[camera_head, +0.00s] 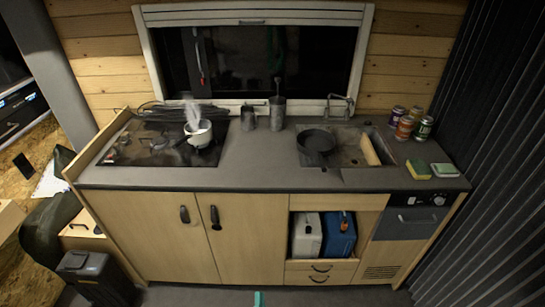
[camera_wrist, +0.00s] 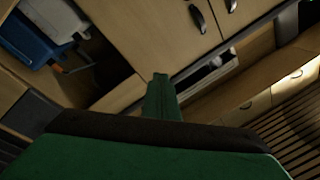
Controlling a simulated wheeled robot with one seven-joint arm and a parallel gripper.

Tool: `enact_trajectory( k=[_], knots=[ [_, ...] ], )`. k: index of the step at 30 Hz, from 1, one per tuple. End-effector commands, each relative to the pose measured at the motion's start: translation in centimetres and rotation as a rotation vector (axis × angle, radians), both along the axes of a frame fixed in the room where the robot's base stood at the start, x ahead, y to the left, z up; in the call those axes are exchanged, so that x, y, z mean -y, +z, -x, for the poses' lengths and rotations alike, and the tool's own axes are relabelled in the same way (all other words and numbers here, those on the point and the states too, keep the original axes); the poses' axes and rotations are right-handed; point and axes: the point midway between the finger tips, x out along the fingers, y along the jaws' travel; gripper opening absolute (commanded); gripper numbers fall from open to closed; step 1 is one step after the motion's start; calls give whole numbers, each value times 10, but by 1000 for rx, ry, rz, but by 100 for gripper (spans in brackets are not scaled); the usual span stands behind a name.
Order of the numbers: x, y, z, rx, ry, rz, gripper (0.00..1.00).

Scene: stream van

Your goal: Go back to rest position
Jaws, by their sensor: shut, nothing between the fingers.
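My gripper (camera_wrist: 161,98) shows in the wrist view as green fingers close together, with nothing between them. Its dark and green body fills the bottom of that view. In the head view only a small green tip of my gripper (camera_head: 258,299) shows at the bottom edge, in front of the cabinets. The fingers look clear of the cabinet fronts, but the exact gap cannot be told.
A kitchen counter (camera_head: 250,178) bears a stove with a white pot (camera_head: 199,134), a sink with a dark pan (camera_head: 316,141), several cans and sponges (camera_head: 444,170). Below, an open niche holds white (camera_head: 306,236) and blue (camera_head: 340,235) canisters. A bin (camera_head: 88,275) stands at left.

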Motion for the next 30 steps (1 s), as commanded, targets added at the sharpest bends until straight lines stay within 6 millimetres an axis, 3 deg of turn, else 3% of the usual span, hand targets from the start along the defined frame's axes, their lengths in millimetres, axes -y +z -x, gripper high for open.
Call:
enact_trajectory(
  k=[3, 12, 21, 30],
  knots=[
    [18, 8, 35, -18, 2, 92, 0],
    [41, 37, 118, -80, 8, 309, 0],
    [46, 77, 192, -166, 1, 504, 0],
    [44, 128, 249, -270, -21, 675, 0]
  ],
)
